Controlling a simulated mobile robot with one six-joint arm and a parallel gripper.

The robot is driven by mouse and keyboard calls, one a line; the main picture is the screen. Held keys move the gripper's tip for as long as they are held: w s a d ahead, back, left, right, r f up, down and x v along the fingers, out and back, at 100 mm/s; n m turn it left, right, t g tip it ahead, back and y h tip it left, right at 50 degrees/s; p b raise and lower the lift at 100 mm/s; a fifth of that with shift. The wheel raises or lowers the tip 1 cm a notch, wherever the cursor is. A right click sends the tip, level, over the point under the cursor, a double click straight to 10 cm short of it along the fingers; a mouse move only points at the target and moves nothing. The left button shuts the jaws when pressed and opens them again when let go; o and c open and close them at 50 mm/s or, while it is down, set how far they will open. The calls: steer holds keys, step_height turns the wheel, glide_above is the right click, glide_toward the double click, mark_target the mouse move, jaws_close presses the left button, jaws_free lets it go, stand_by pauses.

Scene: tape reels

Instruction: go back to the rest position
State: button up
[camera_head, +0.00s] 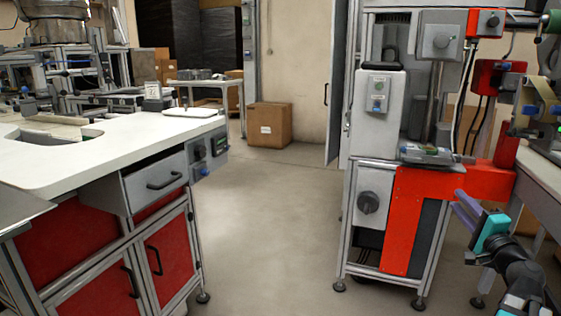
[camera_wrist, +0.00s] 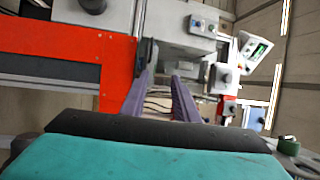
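My gripper (camera_head: 464,208) is at the lower right in the head view, with purple-grey fingers and a teal body, in front of the red and grey machine (camera_head: 455,183). In the wrist view my gripper (camera_wrist: 162,82) shows its two fingers apart, with a gap between them. I see nothing held; only background shows in the gap. The fingers point toward the machine, which also fills the upper left of the wrist view (camera_wrist: 118,62). I cannot tell how close the fingertips are to it.
A white worktable (camera_head: 110,155) with red cabinet doors stands at the left. Open floor (camera_head: 265,225) lies between it and the machine. A cardboard box (camera_head: 270,125) sits by the back wall. A green reel (camera_head: 554,22) is at the upper right edge.

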steer(key=w+a+f+n+g+y+p, duration=0.1)
steer(key=w+a+f+g+y+p, duration=0.2)
steer(key=a+p, duration=0.5)
steer(key=w+a+f+n+g+y+p, duration=0.15)
steer(key=w+a+f+p, duration=0.3)
steer(key=a, duration=0.65)
steer(key=s+a+f+n+g+y+p, duration=0.1)
steer(key=s+a+f+n+g+p, duration=0.15)
steer(key=s+a+f+p, duration=0.45)
steer(key=s+a+f+n+g+y+p, duration=0.2)
steer(key=a+f+g+p, duration=0.2)
steer(key=a+f, duration=0.6)
steer(key=s+a+f+n+g+h+p, duration=0.15)
steer(key=s+a+f+g+p, duration=0.3)
steer(key=s, duration=0.55)
steer(key=s+a+f+n+g+p, duration=0.3)
steer(key=s+a+f+g, duration=0.15)
steer(key=s, duration=0.55)
steer(key=s+d+f+n+g+h+p, duration=0.1)
steer(key=s+d+f+n+g+h, duration=0.1)
steer(key=s+d, duration=0.3)
steer(key=s+d+f+n+g+h, duration=0.2)
steer(key=s+d, duration=0.4)
steer(key=s, duration=0.6)
steer(key=n+g+h, duration=0.1)
steer(key=h, duration=0.1)
steer(key=shift+s+f+h+p, duration=0.3)
steer(key=shift+s+f+p, duration=0.05)
steer(key=shift+p, duration=0.05)
